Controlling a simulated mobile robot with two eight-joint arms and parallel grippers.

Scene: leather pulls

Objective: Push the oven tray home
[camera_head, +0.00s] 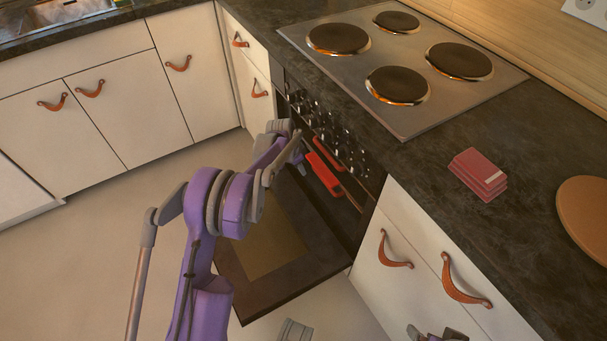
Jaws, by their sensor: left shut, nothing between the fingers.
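The oven (335,140) stands open under the hob, with its dark door (305,255) folded down. A red-orange tray (323,174) shows at the oven's mouth, its front edge facing out; the rest of it is hidden inside. A thinner red-orange strip runs just above it. My left gripper (299,155) is shut and empty at the left end of the tray's front, above the lowered door. I cannot tell whether it touches the tray. My right gripper cannot be made out; only small arm parts show at the bottom edge.
The hob (400,62) with dark plates is set in the dark worktop (440,135). A stack of red items (478,173) and a round wooden board (585,215) lie to its right. White cabinets with leather pulls (464,283) flank the oven. Floor at left is clear.

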